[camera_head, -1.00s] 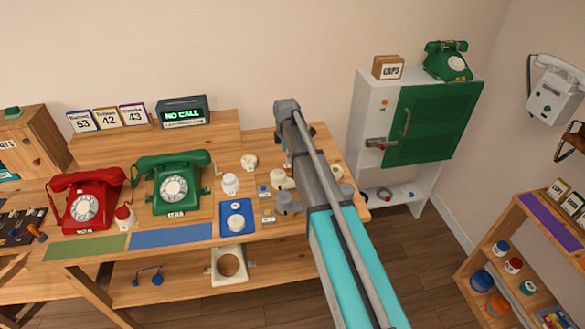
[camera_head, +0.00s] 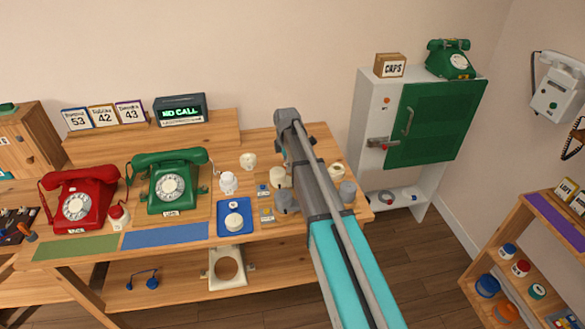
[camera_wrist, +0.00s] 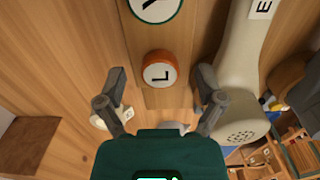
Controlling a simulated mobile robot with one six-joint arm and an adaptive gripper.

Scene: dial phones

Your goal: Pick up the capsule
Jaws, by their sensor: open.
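In the wrist view, a short round capsule (camera_wrist: 158,74) with an orange rim and a pale face marked L stands on the wood. My gripper (camera_wrist: 160,84) is open, with one dark finger on each side of the capsule, apart from it and empty. Whether the fingers are level with it or above it, I cannot tell. In the head view, my arm covers this part of the bench, and I cannot make out the orange-rimmed capsule or the fingertips there.
A cream handset (camera_wrist: 238,75) lies close to the right finger. A green-rimmed disc (camera_wrist: 155,6) is beyond the capsule. On the bench stand a red phone (camera_head: 78,200), a green phone (camera_head: 168,182) and a blue tray (camera_head: 222,229). A cabinet with a green door (camera_head: 430,125) is to the right.

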